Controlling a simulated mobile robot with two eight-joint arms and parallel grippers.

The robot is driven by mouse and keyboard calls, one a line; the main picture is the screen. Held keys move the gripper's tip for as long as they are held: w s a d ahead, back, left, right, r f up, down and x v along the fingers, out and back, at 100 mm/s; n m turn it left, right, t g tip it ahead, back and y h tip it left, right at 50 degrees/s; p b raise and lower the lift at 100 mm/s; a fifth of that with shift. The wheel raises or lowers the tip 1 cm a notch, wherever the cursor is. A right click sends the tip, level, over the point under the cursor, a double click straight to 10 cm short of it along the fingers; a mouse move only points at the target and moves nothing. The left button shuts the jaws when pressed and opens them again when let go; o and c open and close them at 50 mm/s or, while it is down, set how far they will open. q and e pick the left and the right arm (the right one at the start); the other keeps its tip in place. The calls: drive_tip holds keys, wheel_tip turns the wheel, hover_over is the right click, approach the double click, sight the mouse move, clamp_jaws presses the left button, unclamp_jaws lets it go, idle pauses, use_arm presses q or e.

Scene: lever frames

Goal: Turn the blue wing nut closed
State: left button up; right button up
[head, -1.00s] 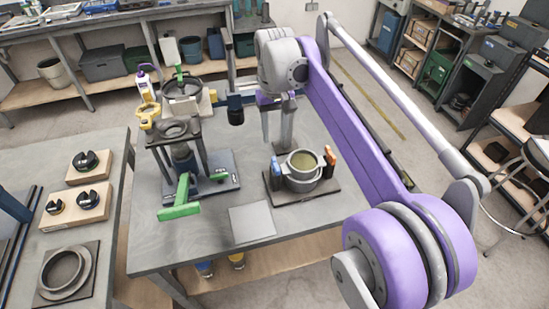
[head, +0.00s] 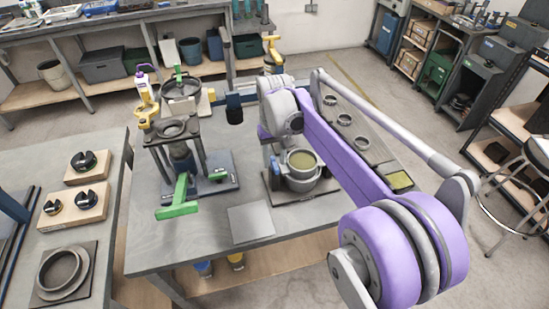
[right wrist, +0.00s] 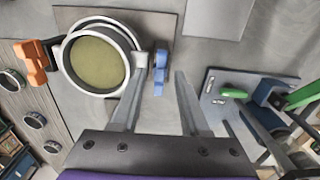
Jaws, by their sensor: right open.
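The blue wing nut (right wrist: 160,72) sits at the side of a round clamp (right wrist: 131,62) with an olive-coloured face; in the head view my gripper mostly hides it. My right gripper (right wrist: 162,78) is open, with its fingers pointing at the blue wing nut. The nut appears in the gap between the fingertips; a gap shows on both sides, and I cannot tell its depth. In the head view my right gripper (head: 271,155) is at the left side of the clamp (head: 301,165). An orange wing nut (right wrist: 32,62) is on the clamp's opposite side. My left gripper is not in view.
A stand with a green handle (head: 180,195) is left of the clamp on the same table. A flat grey plate (head: 250,222) lies in front. Several rings (head: 344,119) lie on a board behind my right arm. A side table (head: 100,235) stands at left.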

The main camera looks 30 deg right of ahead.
clamp_jaws()
drive_tip(key=shift+m, duration=0.5)
drive_tip(key=m, duration=0.3)
drive_tip(key=shift+m, duration=0.4)
drive_tip(key=m, duration=0.4)
drive_tip(key=shift+m, duration=0.3)
drive_tip(key=m, duration=0.8)
drive_tip(key=shift+p, duration=0.3)
drive_tip(key=shift+m, duration=0.4)
